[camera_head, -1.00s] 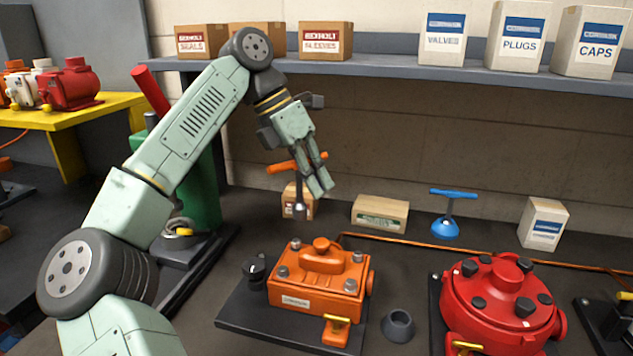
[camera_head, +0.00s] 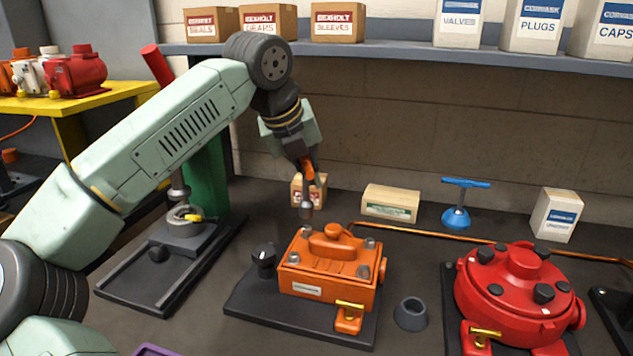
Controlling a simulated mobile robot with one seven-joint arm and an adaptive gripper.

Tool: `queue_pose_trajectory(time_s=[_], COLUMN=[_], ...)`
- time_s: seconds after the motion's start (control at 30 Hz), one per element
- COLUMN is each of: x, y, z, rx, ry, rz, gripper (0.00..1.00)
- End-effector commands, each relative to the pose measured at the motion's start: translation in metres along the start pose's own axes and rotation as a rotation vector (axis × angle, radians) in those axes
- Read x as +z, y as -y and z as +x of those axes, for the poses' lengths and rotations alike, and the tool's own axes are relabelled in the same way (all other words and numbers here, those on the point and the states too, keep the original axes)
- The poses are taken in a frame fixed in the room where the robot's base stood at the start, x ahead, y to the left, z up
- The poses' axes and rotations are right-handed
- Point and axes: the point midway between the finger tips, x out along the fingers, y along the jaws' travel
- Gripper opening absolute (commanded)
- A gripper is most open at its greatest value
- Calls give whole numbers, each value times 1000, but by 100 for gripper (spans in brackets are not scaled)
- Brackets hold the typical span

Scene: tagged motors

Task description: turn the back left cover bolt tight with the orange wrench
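The orange wrench (camera_head: 308,170) hangs upright under my gripper (camera_head: 306,162), its T-handle seen nearly end-on and its grey socket (camera_head: 306,211) at the bottom. My gripper appears shut on the handle; the fingers are partly hidden by the wrist. The orange motor (camera_head: 330,265) sits on a dark base plate. Its back left cover bolt (camera_head: 306,232) shows just below the socket, with a small gap in the picture; I cannot tell how well they line up in depth. Other cover bolts show at front left (camera_head: 294,258), back right (camera_head: 370,243) and front right (camera_head: 362,271).
A red motor (camera_head: 518,295) stands at the right. The blue wrench (camera_head: 459,204) and small boxes stand behind. A green column (camera_head: 207,180) rises at the left.

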Motion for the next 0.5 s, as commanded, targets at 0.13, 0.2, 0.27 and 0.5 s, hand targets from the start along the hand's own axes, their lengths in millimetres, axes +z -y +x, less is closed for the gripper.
queue_pose_trajectory(time_s=[0.13, 0.2, 0.27, 0.5], x=[-2, -2, -2, -2], y=[-11, -15, -18, -24], z=[8, 8, 7, 0], rx=[88, 126, 159, 274], ry=[91, 131, 164, 278], rz=[-210, -312, -398, -713], gripper=[0, 0, 0, 0])
